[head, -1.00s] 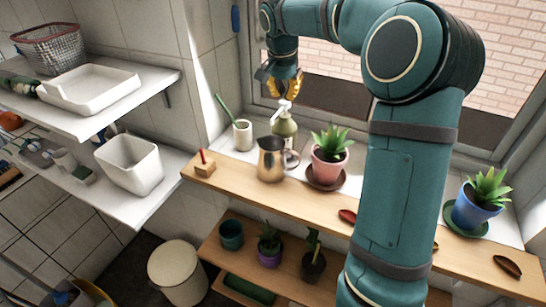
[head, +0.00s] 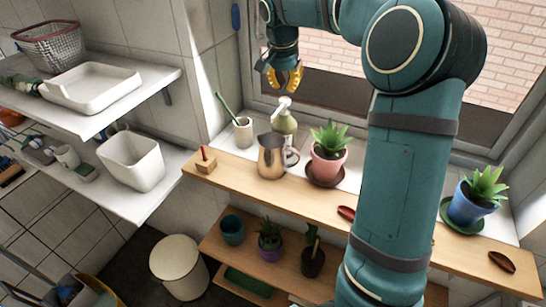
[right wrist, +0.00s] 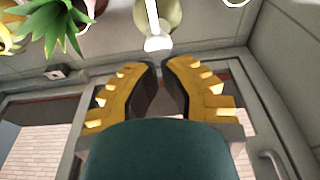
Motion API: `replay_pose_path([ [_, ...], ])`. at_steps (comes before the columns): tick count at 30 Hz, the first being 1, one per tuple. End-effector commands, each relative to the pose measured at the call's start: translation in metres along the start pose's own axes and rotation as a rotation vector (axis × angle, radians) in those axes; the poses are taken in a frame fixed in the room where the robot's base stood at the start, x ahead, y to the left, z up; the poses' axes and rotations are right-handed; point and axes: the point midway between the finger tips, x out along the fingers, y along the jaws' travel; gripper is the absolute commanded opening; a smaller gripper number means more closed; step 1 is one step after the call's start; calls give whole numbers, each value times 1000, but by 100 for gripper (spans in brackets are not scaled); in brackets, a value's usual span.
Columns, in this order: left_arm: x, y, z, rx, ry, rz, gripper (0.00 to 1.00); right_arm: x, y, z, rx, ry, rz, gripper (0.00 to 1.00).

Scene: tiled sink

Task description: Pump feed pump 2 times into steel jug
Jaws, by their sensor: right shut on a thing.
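The feed pump (head: 284,122) is a green bottle with a pale pump head. It stands upright on the sill behind the jug. The steel jug (head: 271,158) stands upright on the wooden shelf, its handle to the right. My right gripper (head: 287,88) has yellow fingers and hangs above the pump head, apart from it. In the right wrist view its fingers (right wrist: 160,66) are drawn close together with a narrow gap, and I see nothing between them. The pale pump head (right wrist: 158,42) shows just beyond the fingertips. My left gripper is not in view.
A pink potted plant (head: 329,156) stands right of the jug. A white cup (head: 243,131) with a green-handled tool stands left of the pump. A blue pot (head: 472,202) stands far right. The window is behind.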

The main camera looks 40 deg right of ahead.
Motion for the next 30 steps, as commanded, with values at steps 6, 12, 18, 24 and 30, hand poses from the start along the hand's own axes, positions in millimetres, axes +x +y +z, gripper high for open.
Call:
replay_pose_path([
  [6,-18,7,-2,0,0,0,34,-21,0,-4,0,0,-1,0],
  [12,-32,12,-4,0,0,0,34,-39,0,-8,0,0,-1,0],
  [18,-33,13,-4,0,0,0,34,-52,0,-11,0,1,-2,0],
  [24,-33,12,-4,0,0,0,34,-57,0,-12,-1,0,0,0],
  [30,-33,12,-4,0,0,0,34,-57,0,-12,0,0,0,0],
])
